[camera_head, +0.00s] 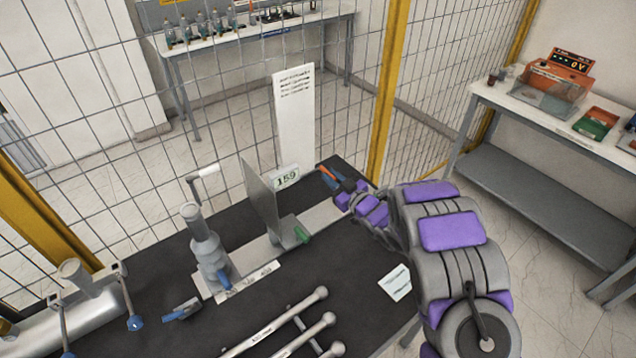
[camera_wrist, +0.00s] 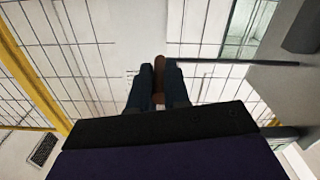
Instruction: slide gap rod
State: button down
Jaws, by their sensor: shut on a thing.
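My gripper (camera_head: 331,178) is at the far right of the dark bench top, beyond the upright grey plate. In the wrist view its two dark fingers (camera_wrist: 159,90) are closed on a brown-orange handle (camera_wrist: 159,76). A thin dark rod (camera_wrist: 215,63) runs right from near the handle toward a grey plate (camera_wrist: 275,85); whether they join is unclear. In the head view the orange handle (camera_head: 327,171) shows at the fingertips. The upright grey plate (camera_head: 261,212) stands on a light rail (camera_head: 322,215), with a display reading 159 (camera_head: 286,178) behind it. The gap rod's full length is hidden.
A grey post with a crank (camera_head: 207,250) stands left of the plate. Several ball-ended rods (camera_head: 290,325) lie in front. A white paper (camera_head: 396,283) lies at the right edge. A wire fence (camera_head: 240,110) is behind; a side table (camera_head: 560,115) stands at right.

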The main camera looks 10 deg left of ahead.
jog(key=shift+w+d, duration=0.45)
jog(key=shift+w, duration=0.1)
jog(key=c, duration=1.1)
grip_release()
jog(key=v, duration=1.7)
jog(key=shift+s, duration=0.2)
jog(key=shift+w+d, duration=0.1)
jog(key=shift+d, duration=0.05)
